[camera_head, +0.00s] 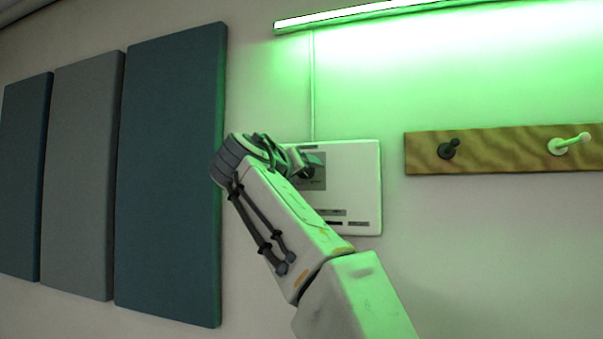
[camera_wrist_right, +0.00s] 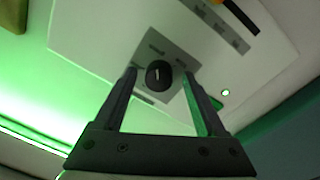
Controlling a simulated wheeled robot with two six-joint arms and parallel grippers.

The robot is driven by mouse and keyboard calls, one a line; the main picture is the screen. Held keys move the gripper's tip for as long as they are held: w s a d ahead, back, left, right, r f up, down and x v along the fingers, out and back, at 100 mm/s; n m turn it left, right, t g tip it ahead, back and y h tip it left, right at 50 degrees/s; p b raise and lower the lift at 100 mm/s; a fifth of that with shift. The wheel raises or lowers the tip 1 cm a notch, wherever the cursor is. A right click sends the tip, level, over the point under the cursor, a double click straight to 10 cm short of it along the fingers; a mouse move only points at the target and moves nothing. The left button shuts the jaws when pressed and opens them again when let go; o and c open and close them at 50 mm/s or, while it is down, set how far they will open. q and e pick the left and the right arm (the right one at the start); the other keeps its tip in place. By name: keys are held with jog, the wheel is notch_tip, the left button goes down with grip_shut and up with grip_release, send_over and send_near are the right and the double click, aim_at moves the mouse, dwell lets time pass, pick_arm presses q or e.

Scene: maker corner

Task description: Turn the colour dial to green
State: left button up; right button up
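The colour dial (camera_wrist_right: 158,75) is a round black knob with a pale pointer line, on a grey square of a white wall panel (camera_head: 358,190). The panel also fills much of the right wrist view (camera_wrist_right: 95,35). My right gripper (camera_head: 303,160) is in front of the panel in the head view, and my arm hides part of the panel. In the right wrist view the gripper's two fingers (camera_wrist_right: 160,78) are apart, one on each side of the dial, with gaps visible. The light bar (camera_head: 390,12) above glows green. My left gripper is not in view.
Blue and grey wall boards (camera_head: 170,170) hang left of the panel. A wooden rail (camera_head: 500,150) with a dark peg and a pale peg is to its right. A thin cable (camera_head: 312,90) runs from the light bar down to the panel. A small green light (camera_wrist_right: 226,92) shows near the gripper.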

jog(key=b+v, duration=0.3)
jog(key=v, duration=0.7)
jog(key=shift+s+b, duration=0.2)
jog(key=shift+b, duration=0.15)
jog(key=shift+a, duration=0.1)
notch_tip(320, 180, down, 28)
jog(key=s+a+n+g+y, duration=0.2)
jog(key=s+n+g+y, duration=0.1)
jog(key=n+g+y, duration=0.4)
jog(key=s+d+f+g, duration=0.3)
jog(key=s+f, duration=0.6)
jog(key=s+d+f+m+g, duration=0.1)
jog(key=s+d+f+g, duration=0.2)
jog(key=s+f, duration=0.5)
jog(key=s+d+f+g, duration=0.4)
jog(key=s+f, duration=0.5)
jog(key=f, duration=0.1)
jog(key=shift+s+d+f+m, duration=0.3)
jog(key=shift+f, duration=0.05)
